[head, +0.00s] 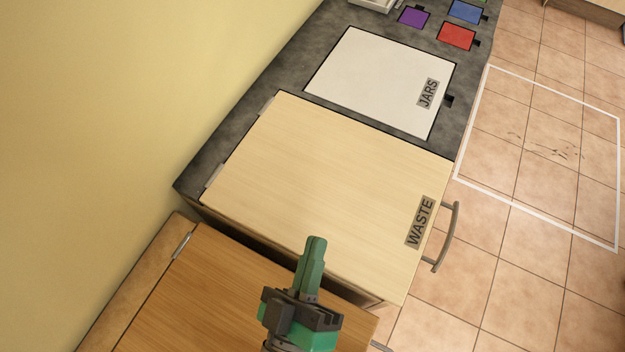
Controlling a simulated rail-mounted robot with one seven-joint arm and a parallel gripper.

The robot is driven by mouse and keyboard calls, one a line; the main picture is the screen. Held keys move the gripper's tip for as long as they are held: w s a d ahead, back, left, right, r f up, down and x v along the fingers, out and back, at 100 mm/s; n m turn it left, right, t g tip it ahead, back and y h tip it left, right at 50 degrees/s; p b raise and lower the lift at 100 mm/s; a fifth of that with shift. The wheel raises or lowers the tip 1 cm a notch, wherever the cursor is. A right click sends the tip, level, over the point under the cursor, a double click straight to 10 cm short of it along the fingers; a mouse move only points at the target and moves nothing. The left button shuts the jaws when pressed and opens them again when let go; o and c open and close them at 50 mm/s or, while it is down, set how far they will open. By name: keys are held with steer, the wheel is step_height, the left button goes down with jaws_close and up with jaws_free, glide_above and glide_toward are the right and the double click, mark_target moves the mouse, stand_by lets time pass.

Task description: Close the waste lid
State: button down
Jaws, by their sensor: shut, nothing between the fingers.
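The waste lid (310,170) is a light wood panel marked WASTE, with hinges along its left side and a curved metal handle (448,238) on its right edge. It lies down flat or nearly flat over the near end of the dark counter; I cannot tell whether a small gap is left under it. My gripper (315,242) has green fingers, shut together and empty. In the picture its tips overlap the lid's near edge, left of the WASTE label; I cannot tell whether they touch the lid.
A white panel marked JARS (380,80) lies beyond the lid. Purple (414,17), red (456,36) and blue (466,11) squares are at the far end. A wooden surface (215,290) is nearer me. A yellow wall is left; open tiled floor (500,280) is right.

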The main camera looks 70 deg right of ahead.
steer(key=w+r+v, duration=0.1)
steer(key=v, duration=0.8)
steer(key=shift+w+a, duration=0.45)
steer(key=shift+w, duration=0.05)
